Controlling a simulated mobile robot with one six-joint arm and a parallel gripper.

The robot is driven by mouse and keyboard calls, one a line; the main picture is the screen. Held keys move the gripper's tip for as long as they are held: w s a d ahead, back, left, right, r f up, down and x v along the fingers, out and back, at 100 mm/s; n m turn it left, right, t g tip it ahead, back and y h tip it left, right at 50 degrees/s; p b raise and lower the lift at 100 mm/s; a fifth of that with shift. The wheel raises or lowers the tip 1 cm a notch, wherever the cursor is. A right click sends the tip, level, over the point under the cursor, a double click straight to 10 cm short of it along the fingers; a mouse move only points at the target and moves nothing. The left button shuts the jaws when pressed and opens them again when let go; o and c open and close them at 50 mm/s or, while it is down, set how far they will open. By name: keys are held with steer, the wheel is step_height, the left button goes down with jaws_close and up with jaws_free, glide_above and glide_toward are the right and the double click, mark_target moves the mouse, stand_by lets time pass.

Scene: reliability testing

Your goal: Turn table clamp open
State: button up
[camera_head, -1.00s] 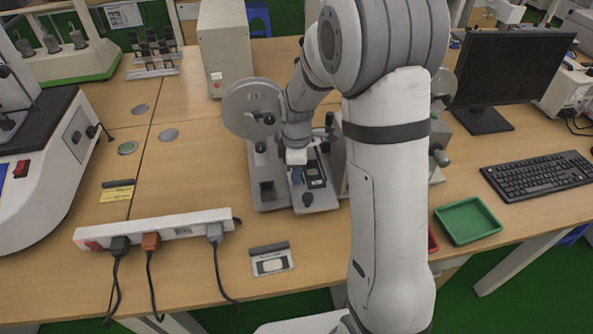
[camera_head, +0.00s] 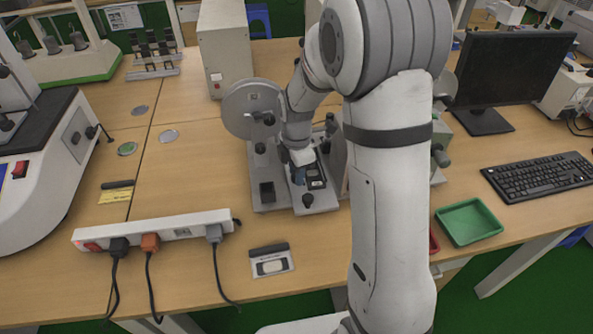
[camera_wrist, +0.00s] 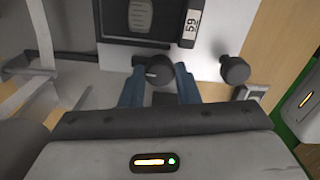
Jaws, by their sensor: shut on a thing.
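The grey testing machine (camera_head: 268,200) stands on the wooden bench, with a round disc at its upper left and a dark plate on its table. In the wrist view, the blue fingers of my gripper (camera_wrist: 160,88) sit on either side of a round black clamp knob (camera_wrist: 159,68) and hold it. The knob is beside the edge of the dark plate (camera_wrist: 130,20). In the head view, my gripper (camera_head: 298,178) is low over the machine's table and the held knob cannot be made out. A second black knob (camera_wrist: 234,69) stands to the right in the wrist view, apart from the fingers.
A power strip (camera_head: 155,230) with plugs and cables lies at the front left of the bench. A green tray (camera_head: 468,222), keyboard (camera_head: 540,175) and monitor (camera_head: 510,68) are on the right. A tall pale box (camera_head: 225,45) stands behind the machine.

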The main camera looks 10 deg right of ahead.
steer(key=o, duration=1)
steer(key=shift+c, duration=0.2)
step_height(320, 180, up, 7)
steer(key=shift+r, duration=0.4)
steer(key=shift+s+r, duration=0.1)
steer(key=shift+r, duration=0.05)
steer(key=s+d+r+m+t+p, duration=0.1)
steer(key=s+r+m, duration=0.3)
steer(key=s+m, duration=0.6)
steer(key=s+d+r+m+t+p, duration=0.1)
steer(key=s+r+m, duration=0.4)
steer(key=s+m, duration=0.5)
steer(key=shift+s+d+m+t+p, duration=0.35)
steer(key=shift+d+p, duration=0.1)
steer(key=shift+d, duration=0.75)
